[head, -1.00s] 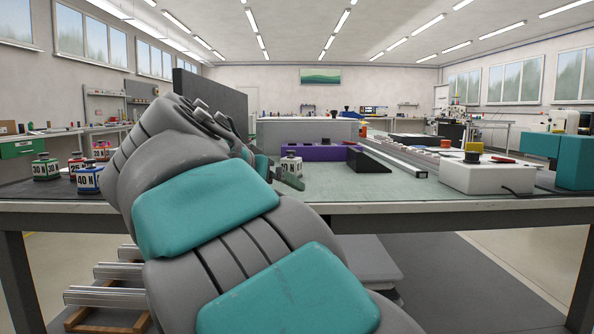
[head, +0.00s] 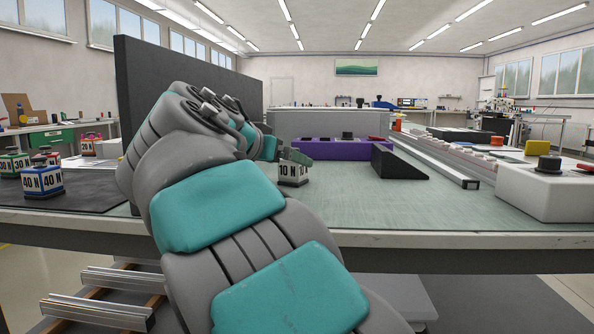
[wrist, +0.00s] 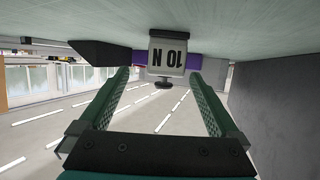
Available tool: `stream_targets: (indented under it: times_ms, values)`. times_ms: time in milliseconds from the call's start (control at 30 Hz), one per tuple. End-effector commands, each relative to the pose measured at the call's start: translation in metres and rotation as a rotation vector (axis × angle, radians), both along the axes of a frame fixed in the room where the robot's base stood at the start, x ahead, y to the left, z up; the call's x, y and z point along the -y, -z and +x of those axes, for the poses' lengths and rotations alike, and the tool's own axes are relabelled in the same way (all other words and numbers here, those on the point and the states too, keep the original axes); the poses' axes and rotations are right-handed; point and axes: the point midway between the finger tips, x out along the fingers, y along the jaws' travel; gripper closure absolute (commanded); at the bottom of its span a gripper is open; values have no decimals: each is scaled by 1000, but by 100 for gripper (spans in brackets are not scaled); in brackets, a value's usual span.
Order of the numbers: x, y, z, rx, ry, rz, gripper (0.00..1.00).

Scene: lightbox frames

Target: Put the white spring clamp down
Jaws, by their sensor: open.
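The white spring clamp, a white and grey block marked 10 N (head: 291,173), stands on the pale green mat near the middle of the bench. In the wrist view, which is upside down, the clamp (wrist: 168,53) stands on the mat just beyond the fingertips, in line with the gap between them. My gripper (head: 297,157) is at the clamp's upper part in the head view, partly hidden by my arm. In the wrist view, my gripper (wrist: 159,74) has its two green fingers wide apart with nothing between them. The fingers look clear of the clamp.
A tall dark panel (head: 190,70) stands left of my arm. Beyond the clamp are a purple box (head: 318,150) and a black wedge (head: 398,164). A white box (head: 545,192) stands at right. Blue (head: 42,182) and green (head: 14,164) blocks stand at left. The mat's front middle is clear.

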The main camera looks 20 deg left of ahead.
Motion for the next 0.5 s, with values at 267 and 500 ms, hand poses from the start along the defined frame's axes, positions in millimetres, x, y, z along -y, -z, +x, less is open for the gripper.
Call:
stream_targets:
  times_ms: [267,500]
  values:
    - [-5,11,33,0,-4,0,3]
    - [0,18,53,0,-2,-2,3]
